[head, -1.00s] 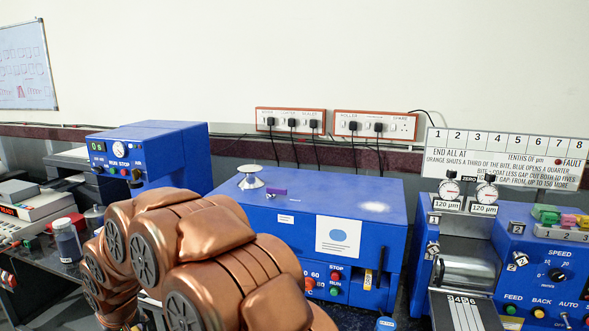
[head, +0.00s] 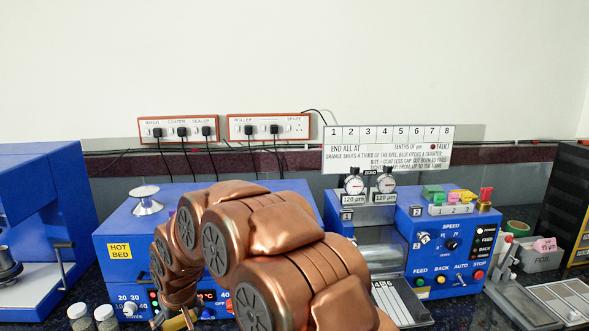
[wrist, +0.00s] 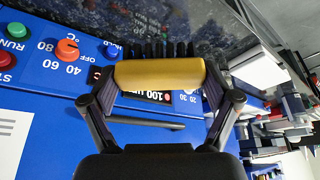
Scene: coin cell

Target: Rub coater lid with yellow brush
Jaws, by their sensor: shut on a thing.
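My gripper (wrist: 160,90) is shut on the yellow brush (wrist: 158,73), with its handle across the fingertips and its dark bristles at the top of the wrist view. A bit of yellow, likely the brush, shows at the bottom of the head view (head: 176,322). The coater appears to be the blue box with the HOT BED label (head: 119,251). Its blue lid (head: 112,220) bears a silver knob (head: 146,201). My copper arm hides the lid's right part and much of the front. The brush is in front of the control panel, apart from the lid top.
Two small jars (head: 80,317) stand at the lower left. A blue machine (head: 35,190) is at the far left. A roller machine (head: 440,245) with two dials stands right of my arm. Plugged sockets (head: 180,131) are on the wall behind.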

